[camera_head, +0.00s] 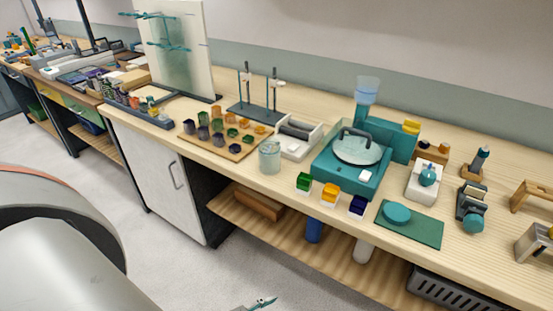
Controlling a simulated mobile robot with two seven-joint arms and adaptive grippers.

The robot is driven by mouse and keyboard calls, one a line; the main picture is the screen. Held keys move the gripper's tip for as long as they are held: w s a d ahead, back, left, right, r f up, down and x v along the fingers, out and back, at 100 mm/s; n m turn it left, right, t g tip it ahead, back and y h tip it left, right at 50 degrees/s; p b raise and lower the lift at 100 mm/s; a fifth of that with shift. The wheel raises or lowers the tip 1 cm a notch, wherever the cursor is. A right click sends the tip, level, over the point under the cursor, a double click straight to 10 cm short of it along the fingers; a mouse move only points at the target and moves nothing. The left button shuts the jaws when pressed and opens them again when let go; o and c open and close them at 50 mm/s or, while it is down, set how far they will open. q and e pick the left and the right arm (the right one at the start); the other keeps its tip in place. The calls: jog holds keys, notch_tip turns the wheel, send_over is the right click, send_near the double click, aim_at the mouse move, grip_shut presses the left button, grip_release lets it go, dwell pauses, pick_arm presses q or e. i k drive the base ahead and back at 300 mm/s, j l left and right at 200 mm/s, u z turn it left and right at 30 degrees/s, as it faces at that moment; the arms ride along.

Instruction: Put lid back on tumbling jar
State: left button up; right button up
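A clear glass jar (270,157), which looks like the tumbling jar, stands upright near the bench's front edge, left of the teal machine. No lid can be made out on it, and its contents are unclear. A round teal disc (397,213), likely the lid, lies flat on a dark green mat (425,230) at the front right. A small grey and teal piece at the bottom edge, possibly the tip of my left gripper (262,302), is far below the bench top and apart from both. Its opening cannot be made out. My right gripper is not in view.
A white tray with dark rollers (313,142) sits behind the jar. A board of coloured cups (197,146) lies left of it. The teal machine (328,174) and several small coloured blocks (304,181) stand between jar and mat. A lower shelf (285,231) runs underneath.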

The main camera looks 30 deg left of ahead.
aim_at(268, 152)
jog(key=z, duration=1.65)
jog(key=k+j, duration=0.25)
jog(key=j, duration=0.15)
jog(key=k+j, duration=0.25)
jog(key=j, duration=0.2)
